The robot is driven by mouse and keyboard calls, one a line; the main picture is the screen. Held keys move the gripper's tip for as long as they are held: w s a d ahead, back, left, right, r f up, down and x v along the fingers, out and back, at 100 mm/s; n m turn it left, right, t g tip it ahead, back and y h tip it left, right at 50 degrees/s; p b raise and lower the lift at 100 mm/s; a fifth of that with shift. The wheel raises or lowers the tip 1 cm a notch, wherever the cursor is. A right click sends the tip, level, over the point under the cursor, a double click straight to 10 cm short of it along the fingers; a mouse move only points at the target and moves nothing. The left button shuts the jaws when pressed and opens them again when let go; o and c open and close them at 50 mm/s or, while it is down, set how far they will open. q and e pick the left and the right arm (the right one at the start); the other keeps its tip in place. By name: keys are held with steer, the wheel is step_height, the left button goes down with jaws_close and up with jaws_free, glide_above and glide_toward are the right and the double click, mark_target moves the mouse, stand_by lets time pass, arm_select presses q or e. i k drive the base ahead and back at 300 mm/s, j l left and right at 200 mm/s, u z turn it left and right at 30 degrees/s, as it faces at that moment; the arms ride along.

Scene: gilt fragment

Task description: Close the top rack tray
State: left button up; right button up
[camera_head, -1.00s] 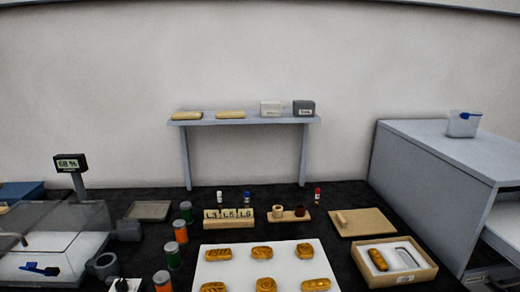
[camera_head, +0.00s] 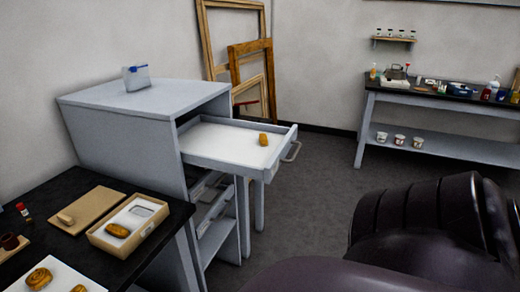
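The top rack tray (camera_head: 228,156) is a pale grey drawer with a white bottom. It is pulled out to the right from the upper opening of the grey rack cabinet (camera_head: 128,133). A handle (camera_head: 292,152) sits on its front end. A small golden-brown piece (camera_head: 263,139) lies in the tray near the front. A dark, glossy arm part of mine fills the lower right, apart from the tray. Neither gripper's fingers show.
A clear box with a blue item (camera_head: 136,77) stands on the cabinet. Lower shelves (camera_head: 212,215) sit below the tray. A black-topped table (camera_head: 75,180) with a wooden box (camera_head: 128,222) is at the left. A bench (camera_head: 450,140) stands at the back right. Open floor (camera_head: 320,190) lies between.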

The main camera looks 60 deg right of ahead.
mark_target(232, 146)
steer(key=z, duration=2.1)
